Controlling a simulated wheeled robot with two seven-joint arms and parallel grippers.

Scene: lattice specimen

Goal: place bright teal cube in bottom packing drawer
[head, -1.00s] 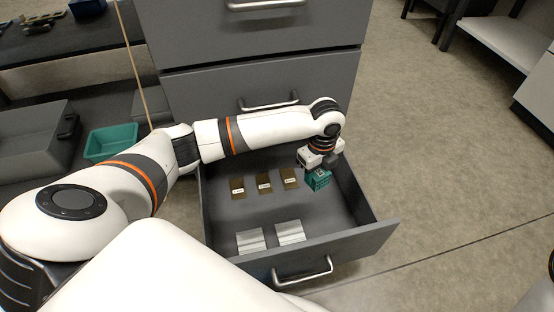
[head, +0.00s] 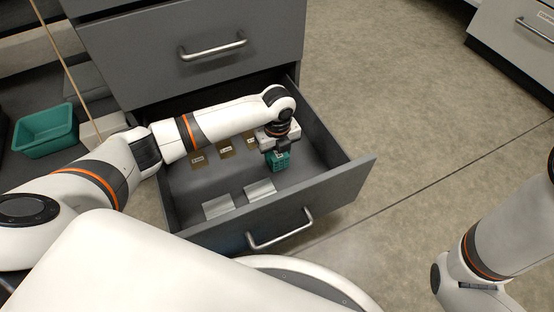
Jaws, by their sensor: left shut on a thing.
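The bright teal cube (head: 279,162) is in my left gripper (head: 278,150), which is shut on it. The gripper points down and holds the cube over the inside of the open bottom drawer (head: 318,192), toward its right side. I cannot tell whether the cube touches the drawer floor. My right arm shows at the right edge, but its gripper is out of view.
In the drawer lie several brown labelled packets (head: 225,149) at the back and two silver blocks (head: 219,207) near the front. A closed drawer (head: 190,50) is above. A teal bin (head: 45,130) stands at left. Open floor (head: 400,120) lies to the right.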

